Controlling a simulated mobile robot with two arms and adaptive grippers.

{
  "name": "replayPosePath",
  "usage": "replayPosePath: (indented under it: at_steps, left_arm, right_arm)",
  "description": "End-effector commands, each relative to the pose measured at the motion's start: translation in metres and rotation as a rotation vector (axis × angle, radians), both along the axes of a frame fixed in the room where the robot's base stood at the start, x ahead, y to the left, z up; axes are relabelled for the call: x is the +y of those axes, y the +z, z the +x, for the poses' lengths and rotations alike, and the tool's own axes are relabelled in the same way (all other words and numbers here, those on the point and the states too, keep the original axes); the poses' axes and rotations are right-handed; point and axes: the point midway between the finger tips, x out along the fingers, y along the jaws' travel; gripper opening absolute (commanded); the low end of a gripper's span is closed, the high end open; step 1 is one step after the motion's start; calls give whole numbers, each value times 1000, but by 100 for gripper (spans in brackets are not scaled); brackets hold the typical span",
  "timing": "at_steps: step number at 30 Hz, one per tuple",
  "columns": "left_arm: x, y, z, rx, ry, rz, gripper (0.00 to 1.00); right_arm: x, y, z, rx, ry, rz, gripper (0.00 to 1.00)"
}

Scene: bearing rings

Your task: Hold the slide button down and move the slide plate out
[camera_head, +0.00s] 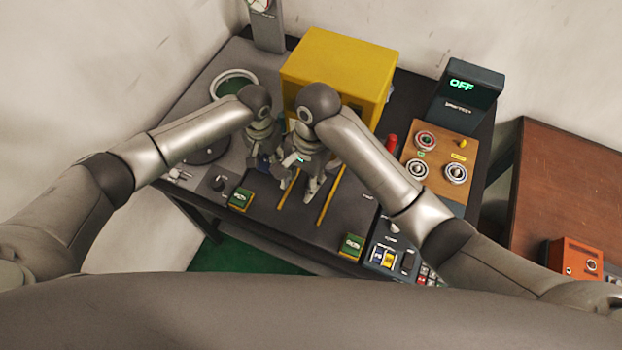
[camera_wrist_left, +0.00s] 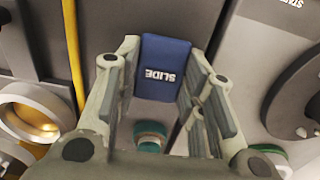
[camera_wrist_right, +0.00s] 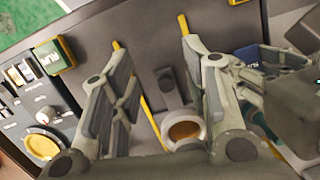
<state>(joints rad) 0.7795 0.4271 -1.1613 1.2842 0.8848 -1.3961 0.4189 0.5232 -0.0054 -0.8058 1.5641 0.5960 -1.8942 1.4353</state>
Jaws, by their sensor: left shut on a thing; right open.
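The blue slide button (camera_wrist_left: 162,60), marked SLIDE, lies between the fingers of my left gripper (camera_wrist_left: 160,78), which is shut on it. Whether the button is pressed down cannot be told. In the right wrist view the slide plate's dark upright grip (camera_wrist_right: 168,86) stands between two yellow rails (camera_wrist_right: 143,95), with a bronze ring (camera_wrist_right: 185,131) near it. My right gripper (camera_wrist_right: 158,68) is open, its fingers on either side of the grip and apart from it. In the head view my right gripper (camera_head: 299,181) is over the rails, largely hiding the plate.
A yellow housing (camera_head: 335,65) stands behind the rails. Green-topped buttons (camera_head: 240,199) sit near the table's front edge. A wooden board with bearing rings (camera_head: 456,172) and a display reading OFF (camera_head: 462,87) are at the right. My two arms are close together.

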Motion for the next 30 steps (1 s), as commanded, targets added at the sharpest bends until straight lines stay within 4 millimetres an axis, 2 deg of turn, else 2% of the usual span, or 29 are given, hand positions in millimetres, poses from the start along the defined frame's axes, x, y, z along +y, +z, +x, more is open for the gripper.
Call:
replayPosePath:
  at_steps: [1,3,6,11,20,30]
  left_arm:
    - [1,-3,-4,9,0,3,14]
    - [1,-3,-4,9,0,3,14]
    - [1,-3,-3,8,0,3,14]
    - [1,-3,-3,8,0,3,14]
    - [1,-3,-3,8,0,3,14]
    - [1,-3,-3,8,0,3,14]
  right_arm:
    - [-6,14,12,-46,0,-30,42]
    - [-13,29,23,-92,-6,-65,42]
    - [-20,42,32,-133,-13,-97,42]
    - [-22,47,36,-154,-18,-111,42]
    - [-21,24,34,-146,-20,-109,42]
    - [-21,-45,37,-150,-17,-115,42]
